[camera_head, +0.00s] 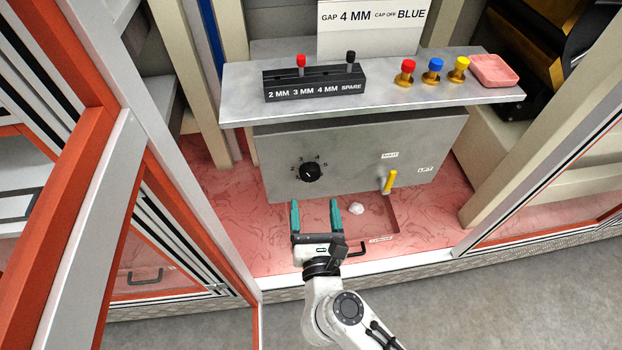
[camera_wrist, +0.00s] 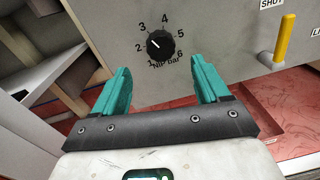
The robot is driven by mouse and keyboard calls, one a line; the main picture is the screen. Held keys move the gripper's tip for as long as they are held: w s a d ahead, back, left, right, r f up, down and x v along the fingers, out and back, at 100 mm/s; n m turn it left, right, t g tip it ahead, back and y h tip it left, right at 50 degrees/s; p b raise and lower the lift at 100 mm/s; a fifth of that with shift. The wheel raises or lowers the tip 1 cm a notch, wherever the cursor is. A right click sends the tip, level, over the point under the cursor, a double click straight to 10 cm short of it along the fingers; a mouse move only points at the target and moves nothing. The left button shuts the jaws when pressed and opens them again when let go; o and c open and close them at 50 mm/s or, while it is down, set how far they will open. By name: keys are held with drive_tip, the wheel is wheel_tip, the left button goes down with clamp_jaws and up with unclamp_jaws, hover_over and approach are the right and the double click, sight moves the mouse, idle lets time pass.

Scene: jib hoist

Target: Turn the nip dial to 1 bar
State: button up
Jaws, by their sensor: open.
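The nip dial (camera_head: 311,172) is a round black knob on the grey panel. In the wrist view the dial (camera_wrist: 161,45) has the numbers 1 to 6 around it and "Nip bar" below it. Its white mark points to the upper left, around 2 to 3; the exact reading is hard to tell. My gripper (camera_head: 315,204) is open, with teal fingers apart and nothing between them. In the wrist view my gripper (camera_wrist: 160,70) faces the panel, with the dial centred beyond the fingertips and not touched.
A yellow lever (camera_head: 389,181) labelled "SHUT" sticks out right of the dial. A shelf (camera_head: 235,90) above holds a black gauge block (camera_head: 315,87), coloured caps and a pink tray (camera_head: 494,71). A white lump (camera_head: 356,208) lies in a red recess. An orange-framed door stands left.

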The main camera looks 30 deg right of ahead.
sight(311, 176)
drive_tip(key=x, duration=0.8)
drive_tip(key=shift+c, duration=0.4)
drive_tip(key=c, duration=1)
drive_tip(key=shift+o, duration=0.2)
drive_tip(key=shift+p, duration=0.45)
